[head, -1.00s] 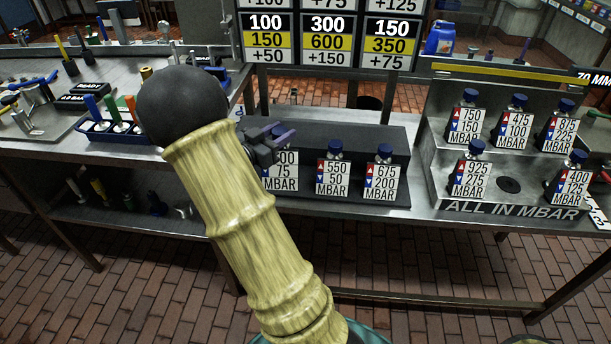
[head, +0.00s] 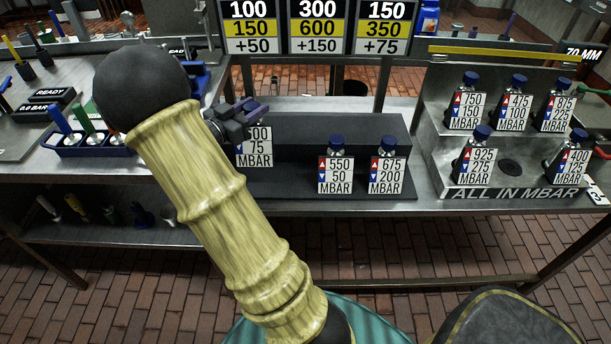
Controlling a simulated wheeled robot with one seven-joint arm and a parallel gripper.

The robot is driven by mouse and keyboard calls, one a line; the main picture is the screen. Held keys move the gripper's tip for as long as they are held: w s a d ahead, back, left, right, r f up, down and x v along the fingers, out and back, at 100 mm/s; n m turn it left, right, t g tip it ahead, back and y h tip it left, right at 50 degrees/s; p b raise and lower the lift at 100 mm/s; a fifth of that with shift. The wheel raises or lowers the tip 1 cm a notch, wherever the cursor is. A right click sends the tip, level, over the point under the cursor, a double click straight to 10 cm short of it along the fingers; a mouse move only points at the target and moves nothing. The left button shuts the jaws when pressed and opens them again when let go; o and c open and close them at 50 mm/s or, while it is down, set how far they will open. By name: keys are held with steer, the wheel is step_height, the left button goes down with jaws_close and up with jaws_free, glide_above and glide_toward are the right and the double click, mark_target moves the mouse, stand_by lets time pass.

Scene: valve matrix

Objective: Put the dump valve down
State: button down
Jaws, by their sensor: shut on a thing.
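The dump valve (head: 256,148) is a small valve with a white label whose lower line reads 75 MBAR; the label's upper number is partly hidden. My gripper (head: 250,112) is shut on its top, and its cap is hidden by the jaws. The valve looks upright and hangs at the left part of the black stepped stand (head: 385,130), its label higher than those of its neighbours. Two similar blue-capped valves stand on the stand's front step to its right, labelled 550/50 (head: 335,175) and 675/200 (head: 387,176).
A steel stepped rack (head: 505,196) marked ALL IN MBAR stands at right with several valves and a dark round empty spot (head: 508,167). A blue tray (head: 85,145) of coloured tools lies at left. A number board (head: 317,28) stands behind the black stand.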

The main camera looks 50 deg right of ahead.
mark_target(255, 129)
steer(key=shift+s, duration=0.15)
steer(key=shift+f, duration=0.3)
steer(key=shift+f+b, duration=0.4)
steer(key=shift+f, duration=2.35)
steer(key=shift+f, duration=1.9)
steer(key=shift+f+b, duration=0.1)
steer(key=shift+b, duration=0.2)
steer(key=c, duration=0.9)
jaws_free()
